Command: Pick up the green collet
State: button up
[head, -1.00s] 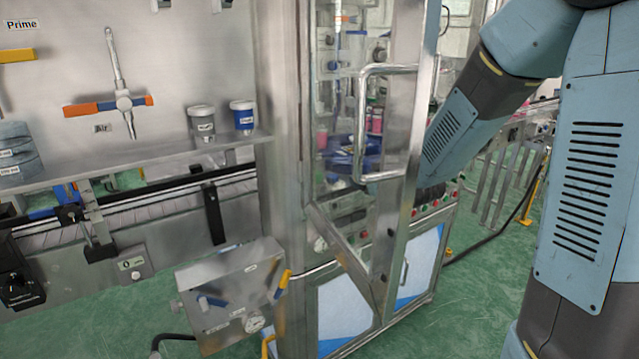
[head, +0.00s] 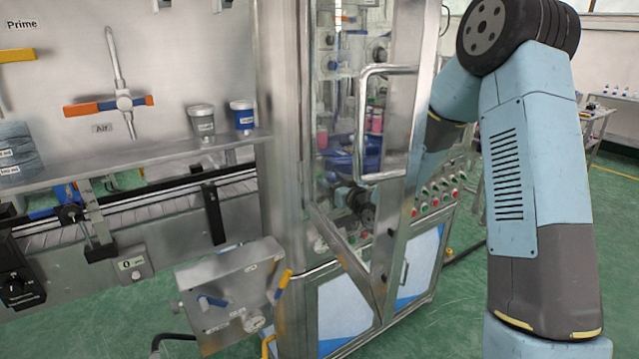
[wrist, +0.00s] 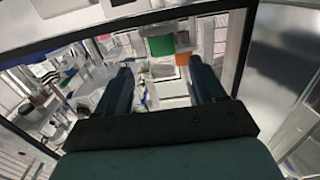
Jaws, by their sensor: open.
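In the wrist view my gripper (wrist: 160,66) is open, with its two dark fingers apart and nothing between them. Beyond the fingertips, near the top middle, is a green block-like piece (wrist: 160,45), which looks like the green collet; I cannot tell its exact shape. It stands clear of both fingers, at some distance. An orange piece (wrist: 182,40) is close to its right.
The glazed machine cabinet has an open door with a metal handle (head: 362,122). A dark frame edge (wrist: 130,22) crosses the top of the wrist view.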

jog(key=x, duration=0.2)
jog(key=shift+w+a, duration=0.2)
jog(key=shift+w, duration=0.05)
jog(key=x, duration=0.2)
jog(key=f+x, duration=0.1)
jog(key=x, duration=0.1)
jog(key=shift+a, duration=0.25)
jog(key=shift+w+a+r, duration=0.1)
jog(key=shift+w+a, duration=0.2)
jog(key=shift+w, duration=0.15)
jog(key=shift+c, duration=0.3)
jog(key=c, duration=1.1)
